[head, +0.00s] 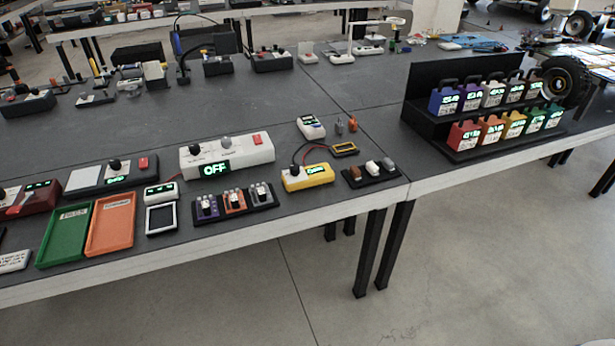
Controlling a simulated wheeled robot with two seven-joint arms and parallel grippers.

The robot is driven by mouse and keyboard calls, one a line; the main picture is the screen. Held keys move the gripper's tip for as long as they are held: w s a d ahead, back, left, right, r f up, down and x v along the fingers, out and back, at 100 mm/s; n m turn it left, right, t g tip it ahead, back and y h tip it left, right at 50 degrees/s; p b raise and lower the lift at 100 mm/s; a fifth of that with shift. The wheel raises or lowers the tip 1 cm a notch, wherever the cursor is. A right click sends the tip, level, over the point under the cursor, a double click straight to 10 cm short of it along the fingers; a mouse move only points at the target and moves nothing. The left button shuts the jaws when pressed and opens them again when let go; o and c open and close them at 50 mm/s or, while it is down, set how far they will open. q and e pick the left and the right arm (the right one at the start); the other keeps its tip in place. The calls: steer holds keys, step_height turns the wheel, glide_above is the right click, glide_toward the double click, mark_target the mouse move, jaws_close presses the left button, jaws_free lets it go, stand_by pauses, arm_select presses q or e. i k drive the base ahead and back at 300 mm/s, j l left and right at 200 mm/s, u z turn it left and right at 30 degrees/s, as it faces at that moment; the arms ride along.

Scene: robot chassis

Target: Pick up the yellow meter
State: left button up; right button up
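The yellow meter (307,177) lies on the dark table top near its front edge, right of the middle of the head view. It is a yellow box with a small lit green display and a black knob on its top left. A dark and red lead runs from it to a small black and yellow frame-like piece (344,149) behind it on the right. Neither of my grippers shows in the head view.
A white box reading OFF (227,155) stands behind left of the meter. A tray of small switches (235,203) is on its left, a black tray of small blocks (371,171) on its right. Green (65,235) and orange trays (111,224) lie left. A rack (480,112) holds coloured boxes.

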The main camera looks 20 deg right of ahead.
mark_target(314, 175)
steer(key=i+l, duration=0.35)
steer(key=l, duration=0.15)
steer(key=i+l, duration=0.35)
steer(key=l, duration=0.15)
steer(key=i+l, duration=0.35)
steer(key=l, duration=0.15)
